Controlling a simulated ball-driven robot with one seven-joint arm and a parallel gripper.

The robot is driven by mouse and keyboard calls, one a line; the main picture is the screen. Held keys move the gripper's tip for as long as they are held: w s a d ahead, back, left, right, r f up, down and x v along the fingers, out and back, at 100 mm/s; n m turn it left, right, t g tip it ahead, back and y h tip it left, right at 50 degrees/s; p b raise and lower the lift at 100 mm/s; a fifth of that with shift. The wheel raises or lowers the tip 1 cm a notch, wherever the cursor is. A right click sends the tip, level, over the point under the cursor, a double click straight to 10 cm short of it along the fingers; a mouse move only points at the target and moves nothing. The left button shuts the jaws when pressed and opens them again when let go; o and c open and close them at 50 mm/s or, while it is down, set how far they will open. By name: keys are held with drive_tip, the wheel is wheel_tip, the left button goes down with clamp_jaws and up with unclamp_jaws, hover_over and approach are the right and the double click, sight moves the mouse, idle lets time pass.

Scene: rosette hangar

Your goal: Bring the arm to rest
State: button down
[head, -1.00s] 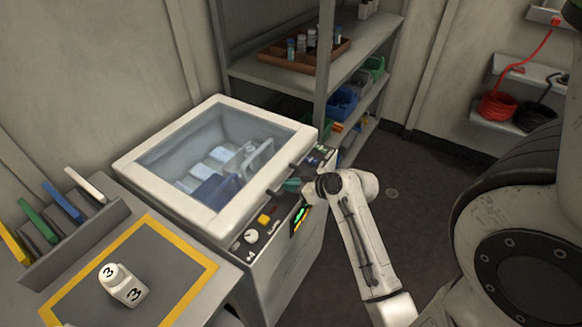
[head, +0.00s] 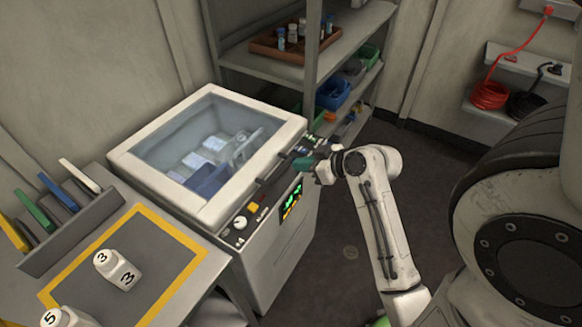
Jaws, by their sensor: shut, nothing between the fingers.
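My arm (head: 379,220) reaches up from the lower right in the head view. My gripper (head: 309,170) is at its end, beside the front right corner of a white cabinet with a glass lid (head: 205,150). The fingers look teal and are small in the picture; they are shut and hold nothing. I cannot tell whether they touch the cabinet. The lid is down, and pale blocks and a dark blue item show through its glass.
A bench with a yellow-bordered mat (head: 170,262) holds a white bottle marked 3 (head: 117,270); another marked 5 (head: 66,318) is at the lower edge. A shelf rack (head: 350,35) stands behind the cabinet. Open floor (head: 430,190) lies right of my arm.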

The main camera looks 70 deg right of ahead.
drive_tip(key=shift+v, duration=1.1)
drive_tip(key=shift+r, duration=0.1)
drive_tip(key=w+a+f+n+g+y, duration=0.1)
drive_tip(key=w+a+f+g+y, duration=0.1)
drive_tip(key=a+f, duration=0.3)
drive_tip(key=w+a+f+g+y, duration=0.1)
drive_tip(key=a+f+g, duration=0.15)
drive_tip(key=a, duration=0.45)
drive_tip(key=s+a+f+g, duration=0.2)
drive_tip(key=s+a+g, duration=0.1)
drive_tip(key=a, duration=0.3)
drive_tip(key=s+a+f+n+g, duration=0.1)
drive_tip(key=s+a+f+g, duration=0.1)
drive_tip(key=a, duration=0.4)
drive_tip(key=shift+s+f+g, duration=0.2)
drive_tip(key=shift+s+g, duration=0.2)
drive_tip(key=shift+g, duration=0.05)
